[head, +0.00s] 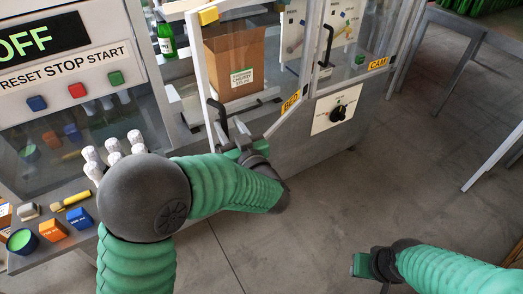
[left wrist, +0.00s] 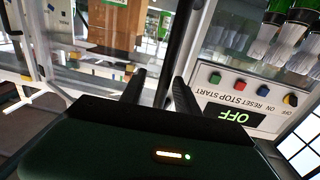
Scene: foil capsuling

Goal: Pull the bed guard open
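The bed guard (head: 200,75) is a clear panel in a pale frame with a yellow BED label (head: 291,101) on its lower rail. It stands at an angle out from the machine, with a gap at its left edge. Its black handle (head: 219,116) is near that edge. My left gripper (head: 240,143) is at the handle, low and to its right. In the left wrist view, the fingers of my left gripper (left wrist: 160,90) are apart, and a dark upright bar (left wrist: 181,40) runs down between them; contact is unclear. My right gripper (head: 372,266) is low at the right, away from the guard; its fingertips are unclear.
The control panel (head: 70,62) reads OFF at the left. A cardboard box (head: 234,62) and green bottle (head: 166,38) stand inside the machine. The CAM guard (head: 366,40) is to the right. Capsules and small boxes lie on the left shelf (head: 60,240). Floor before the guard is clear.

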